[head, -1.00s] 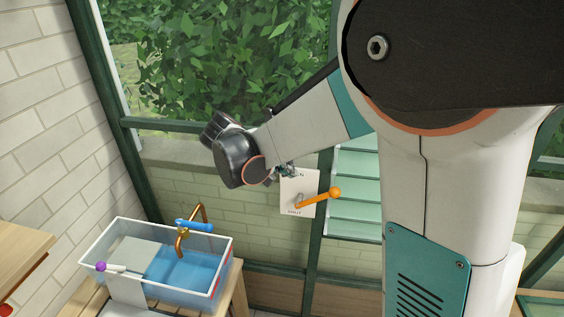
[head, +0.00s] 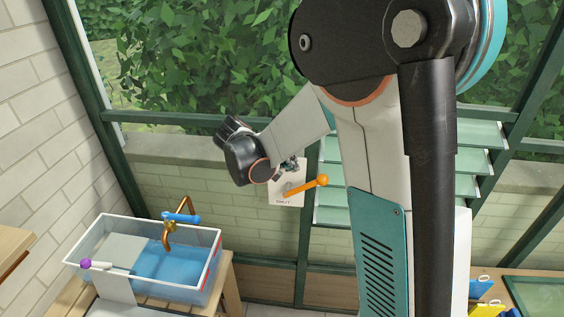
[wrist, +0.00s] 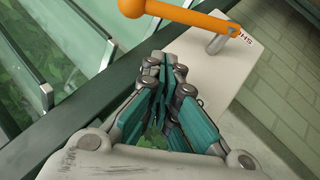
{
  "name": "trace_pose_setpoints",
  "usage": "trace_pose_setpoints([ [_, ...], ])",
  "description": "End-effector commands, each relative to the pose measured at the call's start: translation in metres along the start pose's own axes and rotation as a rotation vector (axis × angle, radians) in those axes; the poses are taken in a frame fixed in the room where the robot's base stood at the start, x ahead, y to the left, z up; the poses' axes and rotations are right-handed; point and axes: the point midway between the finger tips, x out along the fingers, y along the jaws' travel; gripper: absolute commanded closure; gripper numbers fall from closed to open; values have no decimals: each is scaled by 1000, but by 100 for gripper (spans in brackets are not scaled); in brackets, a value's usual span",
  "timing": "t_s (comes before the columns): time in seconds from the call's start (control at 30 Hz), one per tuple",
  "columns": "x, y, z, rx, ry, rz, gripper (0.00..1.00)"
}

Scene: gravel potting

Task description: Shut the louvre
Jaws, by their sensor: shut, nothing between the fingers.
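The louvre's pale green glass slats (head: 470,162) stand tilted with gaps between them; the wrist view shows them at the left (wrist: 92,38). An orange lever (head: 308,186) with a ball end sits on a white plate (head: 276,196) marked SHUT at its bottom. The lever points right and slightly up in the head view; in the wrist view its arm (wrist: 188,13) crosses the top. My gripper (head: 291,163) is at the plate's upper part, above the lever. In the wrist view its fingertips (wrist: 168,62) are together and empty, apart from the lever.
A dark green window post (wrist: 75,112) runs beside the plate. At the lower left, a clear-walled water basin (head: 215,268) with a copper tap (head: 168,236) and blue handle stands on a wooden bench. Yellow and blue items (head: 482,290) lie at the lower right.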

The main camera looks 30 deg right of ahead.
Motion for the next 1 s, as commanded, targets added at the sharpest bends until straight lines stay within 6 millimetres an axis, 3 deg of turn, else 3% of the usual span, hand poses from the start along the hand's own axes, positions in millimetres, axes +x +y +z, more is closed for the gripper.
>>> trace_pose_setpoints([
  [0.1,22,-1,5,2,-1,0,100],
  [0.3,38,-1,23,0,0,0,100],
  [1.0,45,2,29,14,0,-19,100],
])
